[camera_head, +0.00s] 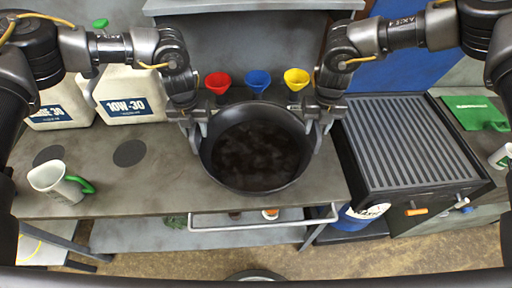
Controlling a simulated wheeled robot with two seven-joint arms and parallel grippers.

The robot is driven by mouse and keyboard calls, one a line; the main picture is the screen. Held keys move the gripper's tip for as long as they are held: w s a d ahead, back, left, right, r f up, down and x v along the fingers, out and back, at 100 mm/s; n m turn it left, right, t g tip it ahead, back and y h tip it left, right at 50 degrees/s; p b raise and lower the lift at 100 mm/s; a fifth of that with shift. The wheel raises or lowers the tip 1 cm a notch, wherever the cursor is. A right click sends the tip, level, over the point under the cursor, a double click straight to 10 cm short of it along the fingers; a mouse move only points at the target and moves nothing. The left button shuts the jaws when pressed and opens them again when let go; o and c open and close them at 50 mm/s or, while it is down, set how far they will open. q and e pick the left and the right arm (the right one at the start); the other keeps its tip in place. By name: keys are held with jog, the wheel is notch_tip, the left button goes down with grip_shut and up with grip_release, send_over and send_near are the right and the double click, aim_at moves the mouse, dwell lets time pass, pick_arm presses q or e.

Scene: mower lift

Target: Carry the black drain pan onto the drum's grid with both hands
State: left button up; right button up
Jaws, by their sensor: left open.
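The black drain pan (256,180) is on the grey workbench in the middle, round and upright, with a dark mottled inside. My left gripper (194,128) is at the pan's left rim, its fingers apart. My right gripper (322,124) is at the pan's right rim, its fingers also looking apart. The exact contact of the fingers with the rim is partly hidden. The drum's grid (410,140) is a slatted dark metal top to the right of the pan, with nothing on it.
Red (217,82), blue (258,80) and yellow (296,78) funnels stand behind the pan. White oil jugs (128,95) are at the back left. A white jug with a green handle (58,183) is at the left front. A green item (474,113) lies right of the grid.

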pick_arm(q)
jog(key=shift+w+f, duration=0.1)
jog(key=shift+f, duration=0.8)
pick_arm(e)
jog(key=shift+w+f, duration=0.1)
jog(key=shift+f, duration=0.8)
pick_arm(q)
jog(key=shift+f, duration=0.2)
pick_arm(e)
jog(key=shift+f, duration=0.2)
pick_arm(q)
grip_shut()
pick_arm(e)
grip_shut()
pick_arm(q)
jog(key=shift+a, duration=0.15)
pick_arm(e)
jog(key=shift+r, duration=0.1)
